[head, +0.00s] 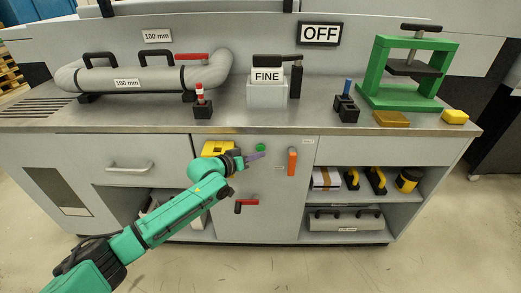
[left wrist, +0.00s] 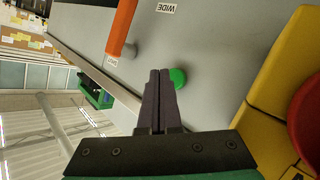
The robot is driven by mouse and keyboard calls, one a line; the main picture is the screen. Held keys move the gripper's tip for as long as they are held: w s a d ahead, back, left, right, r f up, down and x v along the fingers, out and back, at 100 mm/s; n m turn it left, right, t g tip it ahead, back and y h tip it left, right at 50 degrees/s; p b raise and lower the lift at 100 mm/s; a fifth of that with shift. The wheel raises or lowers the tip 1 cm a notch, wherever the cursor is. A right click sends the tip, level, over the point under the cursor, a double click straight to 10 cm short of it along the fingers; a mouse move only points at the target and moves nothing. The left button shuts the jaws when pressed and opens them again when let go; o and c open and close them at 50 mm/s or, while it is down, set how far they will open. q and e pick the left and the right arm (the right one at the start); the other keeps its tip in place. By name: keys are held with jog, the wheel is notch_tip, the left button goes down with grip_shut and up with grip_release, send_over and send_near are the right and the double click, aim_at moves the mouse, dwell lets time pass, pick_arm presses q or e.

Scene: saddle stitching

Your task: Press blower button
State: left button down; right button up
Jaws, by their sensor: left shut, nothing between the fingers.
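The green round button (head: 260,147) is on the grey cabinet front below the worktop. It also shows in the left wrist view (left wrist: 178,77), just right of my fingertips. My left gripper (head: 262,155) is shut and empty, its dark fingers together. In the left wrist view the fingertips (left wrist: 158,72) appear close beside the button, overlapping its left edge; I cannot tell whether they touch it. A sign reading OFF (head: 320,34) is on the wall above the worktop. My right gripper is not in view.
A yellow box (head: 212,148) with a red button (left wrist: 306,108) is left of the green button. An orange lever (head: 292,161) is to its right, and a red-handled valve (head: 247,203) is below. The steel worktop (head: 225,120) holds a grey pipe, FINE block and green press.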

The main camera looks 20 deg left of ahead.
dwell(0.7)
pick_arm(q)
jog(key=shift+w+a+r+b, duration=0.15)
jog(key=shift+w+b, duration=0.1)
jog(key=shift+b, duration=0.05)
